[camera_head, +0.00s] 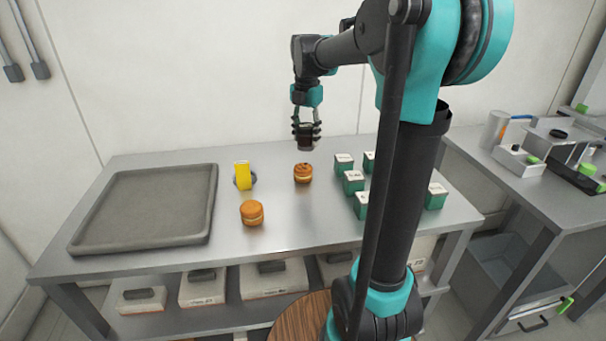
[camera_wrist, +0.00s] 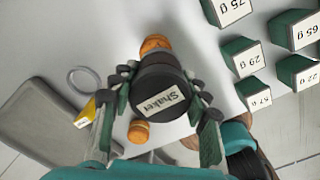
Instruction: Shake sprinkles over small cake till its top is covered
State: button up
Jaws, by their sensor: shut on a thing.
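My gripper (camera_head: 306,122) is shut on a dark shaker (camera_head: 306,140), which it holds roughly upright in the air above the table. In the wrist view the shaker's lid (camera_wrist: 160,92) carries a label reading "Shaker". A small orange-brown cake (camera_head: 303,173) stands on the table just below the shaker, with a pale band round its middle and darker marks on top. In the wrist view this cake (camera_wrist: 155,43) is partly hidden by the shaker. A second similar cake (camera_head: 251,213) stands nearer the front, its top plain orange. How much sprinkle lies on either is too small to tell.
A grey tray (camera_head: 77,240) lies on the left of the table. A yellow-faced object (camera_head: 243,176) stands beside the cakes, with a grey ring (camera_wrist: 85,80) by it. Several green labelled boxes (camera_head: 353,182) stand on the right. The front middle of the table is clear.

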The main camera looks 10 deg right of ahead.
aim_at(306, 125)
jog(key=shift+r, duration=1.8)
